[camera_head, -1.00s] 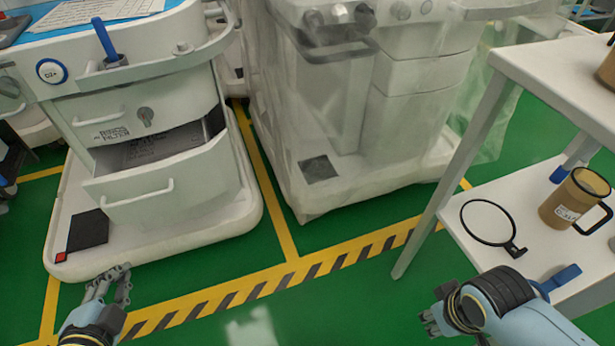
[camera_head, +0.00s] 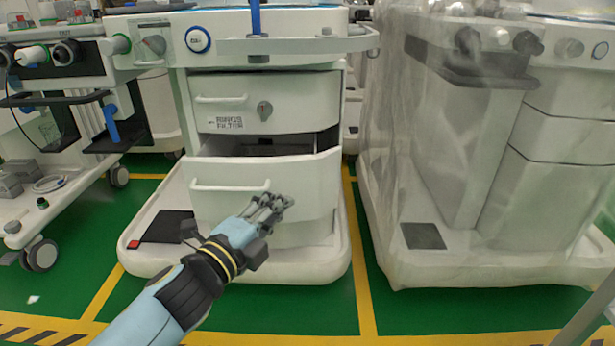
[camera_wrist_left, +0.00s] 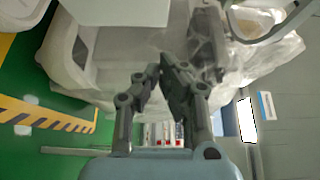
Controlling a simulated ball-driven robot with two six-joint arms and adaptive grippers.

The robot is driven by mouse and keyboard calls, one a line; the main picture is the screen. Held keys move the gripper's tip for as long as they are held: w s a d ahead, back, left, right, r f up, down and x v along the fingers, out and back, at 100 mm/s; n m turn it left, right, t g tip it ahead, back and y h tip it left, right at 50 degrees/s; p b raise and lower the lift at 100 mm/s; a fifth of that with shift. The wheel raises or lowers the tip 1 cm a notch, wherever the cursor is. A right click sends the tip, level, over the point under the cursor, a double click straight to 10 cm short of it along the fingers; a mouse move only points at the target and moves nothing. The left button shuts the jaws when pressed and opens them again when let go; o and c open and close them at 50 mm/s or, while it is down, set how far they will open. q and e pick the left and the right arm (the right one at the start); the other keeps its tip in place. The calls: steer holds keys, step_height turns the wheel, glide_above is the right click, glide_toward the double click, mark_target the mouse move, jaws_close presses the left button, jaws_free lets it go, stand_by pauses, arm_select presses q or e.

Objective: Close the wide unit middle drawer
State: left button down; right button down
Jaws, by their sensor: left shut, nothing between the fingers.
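The wide unit (camera_head: 262,88) is a white cart with stacked drawers, left of centre in the head view. Its middle drawer (camera_head: 235,178) stands pulled out, and the dark inside shows above its front panel. A bar handle (camera_head: 229,186) runs across the panel's left part. My left gripper (camera_head: 272,204) is shut and empty, in front of the panel's lower middle and right of the handle; I cannot tell whether it touches. In the left wrist view its fingers (camera_wrist_left: 160,76) come together with nothing between them. My right gripper is out of view.
Above is a closed drawer (camera_head: 262,112) with a lock and a label. The cart's wide white base (camera_head: 290,268) juts out below. A plastic-covered machine (camera_head: 400,180) stands to the right, and an equipment trolley (camera_head: 70,150) on the left. Green floor shows in front.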

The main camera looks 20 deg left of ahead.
arm_select(q)
steer(key=x, duration=0.3)
steer(key=a+b+x, duration=0.1)
steer(key=x, duration=0.3)
steer(key=a+x, duration=0.1)
steer(key=x, duration=0.2)
steer(key=shift+w+f, duration=0.2)
steer(key=shift+w, duration=0.15)
steer(key=shift+w+a+r+b, duration=0.1)
steer(key=shift+w+a+b, duration=0.2)
steer(key=shift+w, duration=0.15)
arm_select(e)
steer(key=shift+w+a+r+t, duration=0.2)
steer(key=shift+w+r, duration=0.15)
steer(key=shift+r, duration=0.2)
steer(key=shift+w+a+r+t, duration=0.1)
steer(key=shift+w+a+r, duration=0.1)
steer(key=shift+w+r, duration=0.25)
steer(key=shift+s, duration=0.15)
